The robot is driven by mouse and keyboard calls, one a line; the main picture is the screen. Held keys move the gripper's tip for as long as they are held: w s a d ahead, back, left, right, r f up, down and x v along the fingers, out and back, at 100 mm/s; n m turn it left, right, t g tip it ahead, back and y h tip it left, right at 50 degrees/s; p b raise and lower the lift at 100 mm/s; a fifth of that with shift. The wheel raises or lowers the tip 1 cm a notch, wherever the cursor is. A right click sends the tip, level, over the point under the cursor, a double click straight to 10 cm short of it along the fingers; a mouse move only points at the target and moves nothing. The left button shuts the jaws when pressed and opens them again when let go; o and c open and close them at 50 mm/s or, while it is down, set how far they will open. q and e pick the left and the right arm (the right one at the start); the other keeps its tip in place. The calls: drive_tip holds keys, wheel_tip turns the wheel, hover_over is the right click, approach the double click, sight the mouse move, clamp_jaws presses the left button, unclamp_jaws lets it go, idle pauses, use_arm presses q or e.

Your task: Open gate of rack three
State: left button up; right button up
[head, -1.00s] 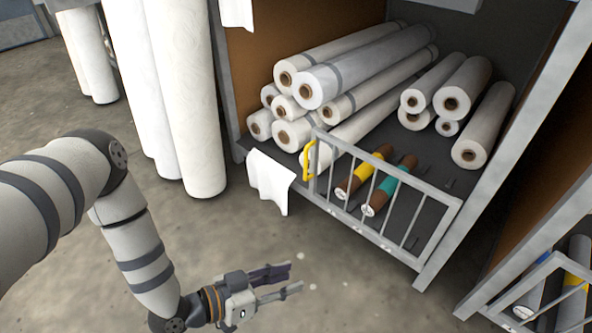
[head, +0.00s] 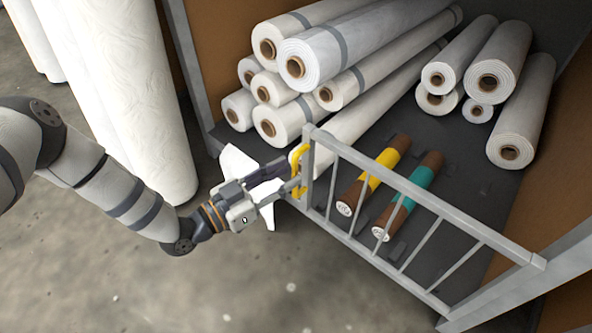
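The grey barred gate (head: 425,199) stands across the right part of the rack's front, with its left end post beside the white rolls. A yellow handle (head: 295,156) sits on that left end. My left gripper (head: 293,174) is at the handle, its two fingers apart and their tips reaching the yellow bar. Part of the handle is hidden by the fingers, and I cannot tell whether they touch it. My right gripper is not in view.
Behind the gate, a yellow-banded roll (head: 372,180) and a teal-banded roll (head: 408,195) lie on the dark rack floor (head: 465,160). White rolls (head: 330,60) are stacked behind. Tall white rolls (head: 140,90) stand at left. The concrete floor (head: 270,285) before the gate is clear.

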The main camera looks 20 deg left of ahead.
sight(293, 172)
use_arm(q)
drive_tip(key=shift+b+x, duration=0.35)
drive_tip(key=shift+x, duration=1.35)
drive_tip(key=shift+c, duration=0.2)
clamp_jaws()
drive_tip(key=shift+s, duration=0.1)
